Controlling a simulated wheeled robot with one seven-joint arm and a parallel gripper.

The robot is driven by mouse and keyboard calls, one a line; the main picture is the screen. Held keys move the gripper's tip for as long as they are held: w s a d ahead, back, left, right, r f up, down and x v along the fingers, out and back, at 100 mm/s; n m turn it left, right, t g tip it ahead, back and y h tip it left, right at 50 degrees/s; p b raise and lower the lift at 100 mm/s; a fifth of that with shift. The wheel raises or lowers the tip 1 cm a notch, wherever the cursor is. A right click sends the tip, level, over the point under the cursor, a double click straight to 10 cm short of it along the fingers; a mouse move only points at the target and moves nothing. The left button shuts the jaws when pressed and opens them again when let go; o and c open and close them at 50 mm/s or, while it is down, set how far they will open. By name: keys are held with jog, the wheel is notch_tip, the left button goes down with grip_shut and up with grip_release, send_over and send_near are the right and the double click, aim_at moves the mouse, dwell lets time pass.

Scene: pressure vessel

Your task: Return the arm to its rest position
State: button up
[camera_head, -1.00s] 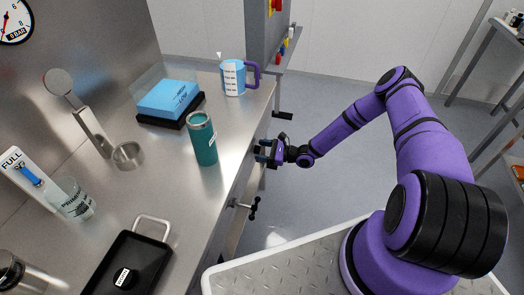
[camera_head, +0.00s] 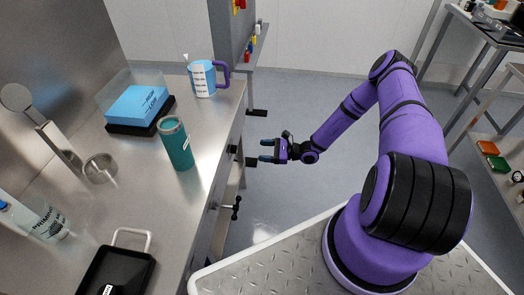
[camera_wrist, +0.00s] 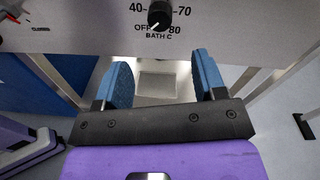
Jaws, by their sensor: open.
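My purple arm (camera_head: 346,118) reaches out over the grey floor from my base. My gripper (camera_head: 266,151) hangs in the air to the right of the steel counter's (camera_head: 192,215) front edge, apart from it. In the wrist view my gripper (camera_wrist: 163,85) shows two blue fingers spread well apart with nothing between them. Past the fingers, the wrist view shows a panel with a black knob (camera_wrist: 159,14) marked BATH C.
The counter holds a green tumbler (camera_head: 177,146), a blue block (camera_head: 138,106), a blue mug (camera_head: 203,78), a metal cup (camera_head: 100,168) and a black tray (camera_head: 118,272). A small handle (camera_head: 235,207) juts from its front. Open floor (camera_head: 300,95) lies around my arm.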

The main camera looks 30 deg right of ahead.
dwell(0.3)
jog(key=s+a+r+n+g+h, duration=0.1)
jog(key=s+r+n+g+h, duration=0.3)
jog(key=r, duration=0.9)
jog(key=a+r+n+g+h, duration=0.1)
jog(key=r+n+g, duration=0.35)
jog(key=r, duration=0.75)
jog(key=s+a+r+n+g+h, duration=0.1)
jog(key=s+r+n+g+h, duration=0.15)
jog(key=r+n, duration=0.75)
jog(key=s+a+r+t+h, duration=0.1)
jog(key=s+r+h, duration=0.1)
jog(key=s+r, duration=0.5)
jog(key=s+r+t+h, duration=0.25)
jog(key=s+r, duration=0.25)
jog(key=r, duration=0.5)
jog(key=s+d+r+n+t+h, duration=0.1)
jog(key=s+r, duration=0.2)
jog(key=s, duration=0.4)
jog(key=s+r+n+t+h, duration=0.1)
jog(key=s+r+n+t, duration=0.1)
jog(key=s, duration=0.4)
jog(key=shift+s+d+r+h, duration=0.4)
jog(key=shift+r, duration=0.5)
